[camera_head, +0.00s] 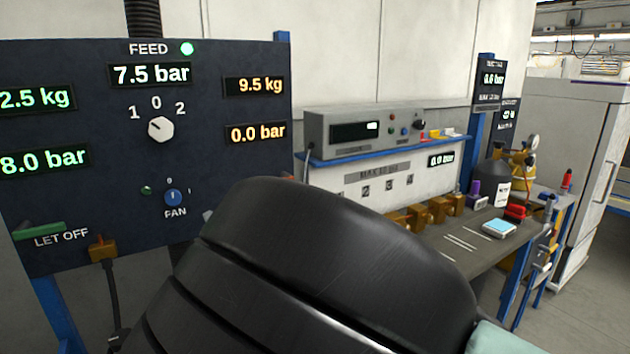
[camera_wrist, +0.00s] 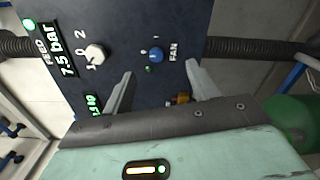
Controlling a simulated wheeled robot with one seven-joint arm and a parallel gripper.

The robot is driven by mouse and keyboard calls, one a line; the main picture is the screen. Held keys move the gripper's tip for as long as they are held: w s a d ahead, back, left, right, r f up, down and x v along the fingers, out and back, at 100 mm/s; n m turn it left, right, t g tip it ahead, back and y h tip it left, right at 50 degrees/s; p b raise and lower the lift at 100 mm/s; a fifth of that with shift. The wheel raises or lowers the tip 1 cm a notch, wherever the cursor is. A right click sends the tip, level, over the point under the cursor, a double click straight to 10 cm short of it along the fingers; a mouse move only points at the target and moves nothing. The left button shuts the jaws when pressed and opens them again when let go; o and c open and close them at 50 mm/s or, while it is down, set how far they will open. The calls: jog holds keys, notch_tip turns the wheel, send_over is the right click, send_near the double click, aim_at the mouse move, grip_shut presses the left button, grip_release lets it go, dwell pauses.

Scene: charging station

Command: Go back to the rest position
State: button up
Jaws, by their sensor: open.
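My gripper (camera_wrist: 160,84) shows in the wrist view, with two grey fingers spread apart and nothing between them. It faces the dark control panel (camera_wrist: 185,20). The blue FAN knob (camera_wrist: 155,55) shows beyond the gap between the fingers, and the white FEED knob (camera_wrist: 95,54) lies to its left. In the head view my black arm fills the lower middle, and the gripper's fingers cannot be seen there. The same panel (camera_head: 80,120) stands at the left, with the FEED knob (camera_head: 160,128) above the FAN knob (camera_head: 173,197). The fingertips look apart from both knobs.
A green LET OFF handle (camera_head: 40,231) and an orange fitting (camera_head: 102,249) sit low on the panel. A grey instrument (camera_head: 360,130) stands on a blue shelf. A bench (camera_head: 470,246) at right holds a dark bottle (camera_head: 490,180) and several small items. Floor shows at far right.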

jog(key=s+d+f+m+g+h, duration=0.2)
jog(key=d+f+m+g+h, duration=0.1)
jog(key=d+m, duration=0.3)
jog(key=s+d+f+m+g+h, duration=0.1)
jog(key=d+f+m+g+h, duration=0.15)
jog(key=d+m, duration=0.4)
jog(key=s+d+r+m+g+h, duration=0.1)
jog(key=s+d+m+g, duration=0.1)
jog(key=s+d, duration=0.5)
jog(key=s+d+r+m+g+h, duration=0.1)
jog(key=s+d+g, duration=0.3)
jog(key=s, duration=1)
jog(key=s+d+r+m+g+h, duration=0.1)
jog(key=s+d+r+m+g, duration=0.1)
jog(key=s+d, duration=0.8)
jog(key=shift+s+m+g, duration=0.15)
jog(key=shift+m+g, duration=0.7)
